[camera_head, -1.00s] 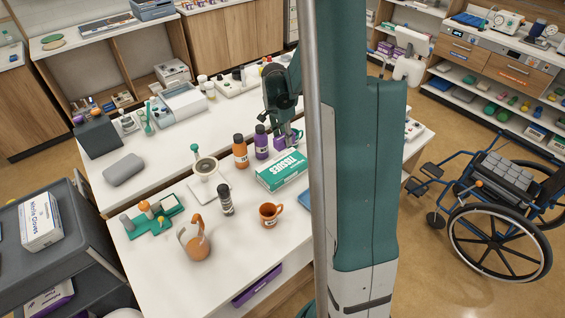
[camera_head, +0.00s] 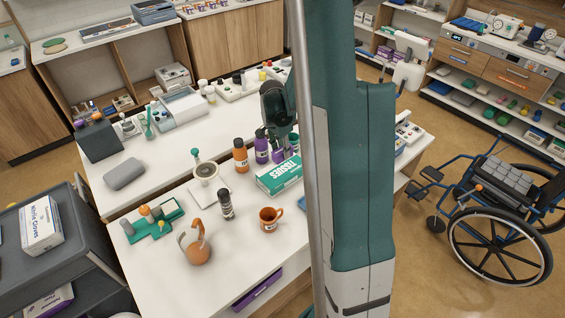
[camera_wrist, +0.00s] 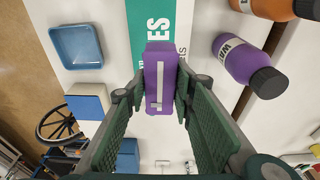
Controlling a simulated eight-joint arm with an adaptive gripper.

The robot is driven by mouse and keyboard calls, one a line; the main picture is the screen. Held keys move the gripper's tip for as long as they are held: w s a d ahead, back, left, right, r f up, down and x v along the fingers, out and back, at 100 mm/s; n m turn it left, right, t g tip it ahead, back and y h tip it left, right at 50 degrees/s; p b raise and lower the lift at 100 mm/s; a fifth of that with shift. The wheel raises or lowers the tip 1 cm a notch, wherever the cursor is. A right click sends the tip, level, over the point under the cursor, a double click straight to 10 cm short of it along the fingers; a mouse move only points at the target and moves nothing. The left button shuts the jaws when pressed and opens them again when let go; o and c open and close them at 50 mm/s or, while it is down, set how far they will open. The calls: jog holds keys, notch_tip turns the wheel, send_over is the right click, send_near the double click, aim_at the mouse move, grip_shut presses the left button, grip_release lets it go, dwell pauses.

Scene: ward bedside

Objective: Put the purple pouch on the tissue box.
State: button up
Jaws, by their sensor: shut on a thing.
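The purple pouch (camera_wrist: 160,85) is held between the two green fingers of my gripper (camera_wrist: 161,92) in the wrist view, with a pale stripe on its face. The teal and white tissue box (camera_head: 279,176) lies on the white table. It also shows in the wrist view (camera_wrist: 182,18), where the pouch overlaps its near edge. I cannot tell whether the pouch touches the box.
A purple bottle (camera_head: 261,147) and an orange bottle (camera_head: 240,156) stand close beside the box. An orange mug (camera_head: 269,219) and a dark-capped bottle (camera_head: 226,205) are in front. A blue tray (camera_wrist: 76,46) lies on the box's other side.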

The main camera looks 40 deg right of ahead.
aim_at(281, 150)
jog(key=shift+f, duration=1.1)
jog(key=shift+f, duration=2.05)
jog(key=shift+f, duration=0.15)
jog(key=o, duration=0.9)
jog(key=shift+r, duration=0.2)
jog(key=shift+a+r, duration=0.3)
jog(key=shift+r, duration=1.65)
jog(key=shift+a+r, duration=0.3)
jog(key=shift+r, duration=1.65)
jog(key=shift+a+r, duration=0.3)
jog(key=shift+r, duration=1.65)
